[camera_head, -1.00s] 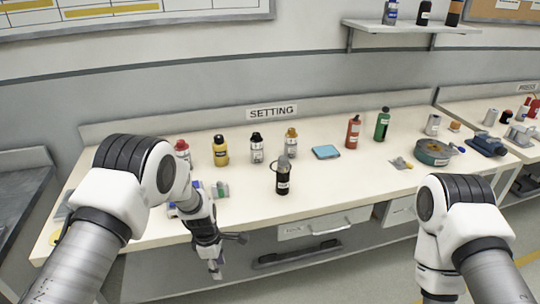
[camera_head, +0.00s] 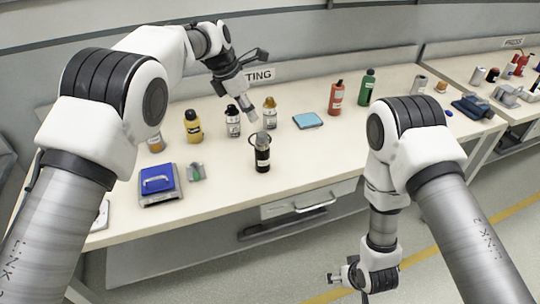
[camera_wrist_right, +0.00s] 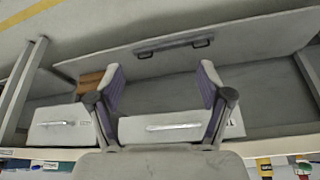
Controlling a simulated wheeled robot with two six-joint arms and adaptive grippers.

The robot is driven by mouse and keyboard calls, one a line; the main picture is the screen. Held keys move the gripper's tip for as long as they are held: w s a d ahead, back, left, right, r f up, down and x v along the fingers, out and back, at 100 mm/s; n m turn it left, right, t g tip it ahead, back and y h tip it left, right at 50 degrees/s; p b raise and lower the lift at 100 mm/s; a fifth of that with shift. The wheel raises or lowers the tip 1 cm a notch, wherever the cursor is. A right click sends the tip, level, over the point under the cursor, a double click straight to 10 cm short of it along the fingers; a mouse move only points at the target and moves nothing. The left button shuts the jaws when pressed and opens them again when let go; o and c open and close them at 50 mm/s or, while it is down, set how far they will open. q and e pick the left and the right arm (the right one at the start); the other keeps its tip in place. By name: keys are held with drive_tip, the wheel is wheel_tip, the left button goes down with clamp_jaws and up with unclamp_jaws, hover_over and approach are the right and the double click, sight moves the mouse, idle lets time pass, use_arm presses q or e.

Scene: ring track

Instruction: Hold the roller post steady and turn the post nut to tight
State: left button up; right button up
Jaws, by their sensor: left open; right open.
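A black upright cylinder with a grey top and a thin ring at its neck (camera_head: 262,158) stands near the front middle of the bench in the head view. It may be the roller post, but I cannot tell for sure. I cannot pick out a separate post nut. My left gripper (camera_head: 258,86) is open and empty, above the back of the bench, behind and above the black cylinder. My right gripper (camera_head: 343,284) is open, low in front of the bench and apart from it. In the right wrist view its two fingers (camera_wrist_right: 162,88) are spread with nothing between them.
A yellow bottle (camera_head: 193,127), a silver bottle (camera_head: 233,121) and a gold-capped bottle (camera_head: 270,113) stand behind. A blue block with a handle (camera_head: 158,180) lies front left. A light blue pad (camera_head: 308,120), red bottle (camera_head: 336,97) and green bottle (camera_head: 367,87) stand right. Drawers (camera_head: 310,200) sit below.

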drive_tip(key=w+a+r+n+t+y, duration=0.1)
drive_tip(key=w+a+r+t, duration=0.15)
drive_tip(key=w, duration=0.35)
drive_tip(key=w+a+r+t, duration=0.1)
drive_tip(key=w+a, duration=0.2)
drive_tip(key=w, duration=0.3)
drive_tip(key=n+t+y, duration=0.3)
drive_tip(key=t+y, duration=0.1)
approach(266, 160)
drive_tip(key=x, duration=0.4)
drive_tip(key=shift+w+a+f, duration=0.1)
drive_tip(key=shift+w+a, duration=0.1)
drive_tip(key=shift+w, duration=0.05)
drive_tip(key=x, duration=0.7)
drive_tip(key=shift+w+a+f, duration=0.1)
drive_tip(key=shift+w, duration=0.25)
use_arm(q)
drive_tip(key=shift+w+f, duration=0.3)
drive_tip(key=shift+w, duration=0.1)
